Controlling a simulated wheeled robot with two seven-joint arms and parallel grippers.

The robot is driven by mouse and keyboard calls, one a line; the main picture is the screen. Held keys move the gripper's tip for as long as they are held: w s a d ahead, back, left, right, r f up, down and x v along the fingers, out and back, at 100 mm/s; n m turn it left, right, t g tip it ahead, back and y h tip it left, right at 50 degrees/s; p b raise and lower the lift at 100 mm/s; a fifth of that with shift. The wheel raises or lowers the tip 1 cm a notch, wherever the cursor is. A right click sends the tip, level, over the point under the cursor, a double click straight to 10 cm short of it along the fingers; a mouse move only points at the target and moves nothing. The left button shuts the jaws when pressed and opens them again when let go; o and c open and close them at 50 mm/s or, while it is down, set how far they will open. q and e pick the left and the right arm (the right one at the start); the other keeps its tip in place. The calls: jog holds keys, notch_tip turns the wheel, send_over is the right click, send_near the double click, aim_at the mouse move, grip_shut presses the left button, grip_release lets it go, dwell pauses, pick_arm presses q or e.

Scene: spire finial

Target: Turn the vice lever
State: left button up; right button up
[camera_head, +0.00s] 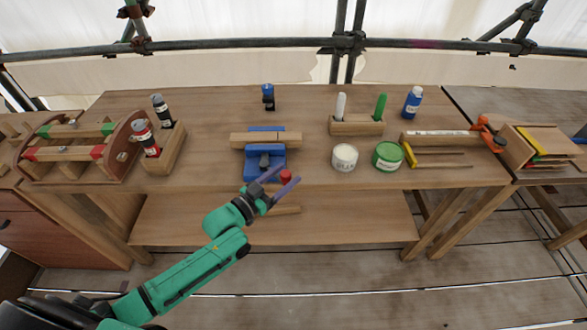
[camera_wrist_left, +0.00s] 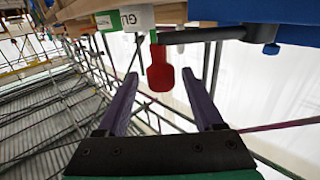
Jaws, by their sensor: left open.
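The blue vice (camera_head: 264,158) sits at the front edge of the workbench with a wooden bar (camera_head: 285,139) across its jaws. Its lever is a dark rod (camera_wrist_left: 205,35) with a red end (camera_head: 286,175), which also shows in the left wrist view (camera_wrist_left: 160,72). My left gripper (camera_head: 289,174) is open, with its purple fingers on either side of the red end. In the left wrist view, gaps show between the red end and both fingers (camera_wrist_left: 160,75). My right gripper is not in view.
A white tin (camera_head: 344,158) and a green tin (camera_head: 388,157) stand right of the vice. A wooden holder (camera_head: 170,150) with bottles is on the left. A lower shelf (camera_head: 340,222) lies under the bench. The bench between the left holder and the vice is clear.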

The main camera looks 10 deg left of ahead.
pick_arm(q)
jog(key=x, duration=0.4)
jog(key=shift+w+a+f, duration=0.1)
jog(key=shift+a, duration=0.05)
grip_shut()
dwell(1.2)
